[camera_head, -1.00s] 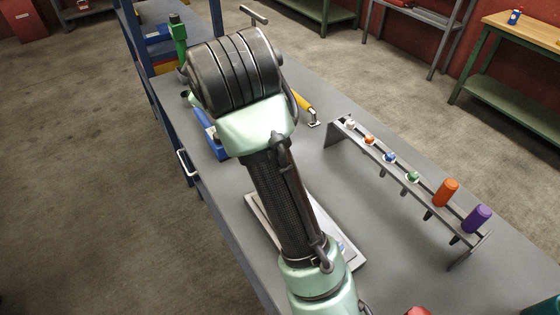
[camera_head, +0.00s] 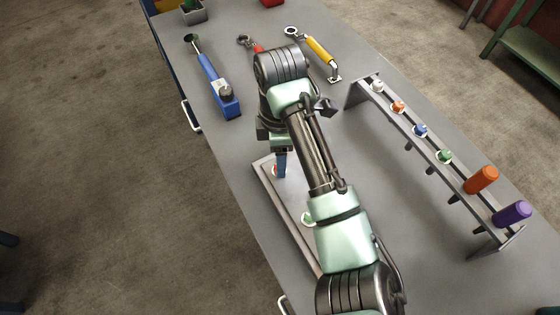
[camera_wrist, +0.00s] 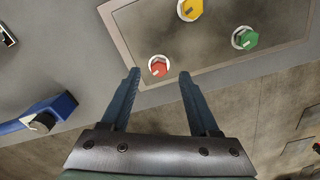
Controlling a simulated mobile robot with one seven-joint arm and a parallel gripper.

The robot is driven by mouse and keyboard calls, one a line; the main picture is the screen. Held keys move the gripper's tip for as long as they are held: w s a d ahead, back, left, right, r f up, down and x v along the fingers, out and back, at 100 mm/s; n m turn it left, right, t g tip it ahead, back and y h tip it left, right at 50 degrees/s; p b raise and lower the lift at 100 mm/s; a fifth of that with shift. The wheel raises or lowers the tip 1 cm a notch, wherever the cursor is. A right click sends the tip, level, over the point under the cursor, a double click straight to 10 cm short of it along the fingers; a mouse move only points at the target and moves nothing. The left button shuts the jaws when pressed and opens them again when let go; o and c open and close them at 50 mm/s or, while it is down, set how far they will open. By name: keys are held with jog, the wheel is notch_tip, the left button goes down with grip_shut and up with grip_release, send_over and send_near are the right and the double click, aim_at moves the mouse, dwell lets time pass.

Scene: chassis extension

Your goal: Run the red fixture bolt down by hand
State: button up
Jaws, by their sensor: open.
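The red fixture bolt (camera_wrist: 158,67) has a round red head with a pale ring around it and sits near a corner of the fixture plate (camera_wrist: 124,34). In the head view the bolt (camera_head: 275,170) is mostly hidden behind my gripper. My gripper (camera_wrist: 157,74) is open, with one blue finger on each side of the bolt's line of sight in the wrist view. The gap between the fingers is empty. In the head view my gripper (camera_head: 281,168) points down over the plate's far left corner. I cannot tell its height above the bolt.
A green bolt (camera_wrist: 245,39) and a yellow bolt (camera_wrist: 190,8) sit on the same plate. A rack (camera_head: 433,158) with several coloured pieces stands to the right. A blue tool (camera_head: 215,84) and a yellow-handled tool (camera_head: 319,50) lie behind. The bench's left edge is close to the plate.

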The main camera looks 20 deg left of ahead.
jog(key=shift+f, duration=1.55)
jog(key=shift+c, duration=0.2)
grip_shut()
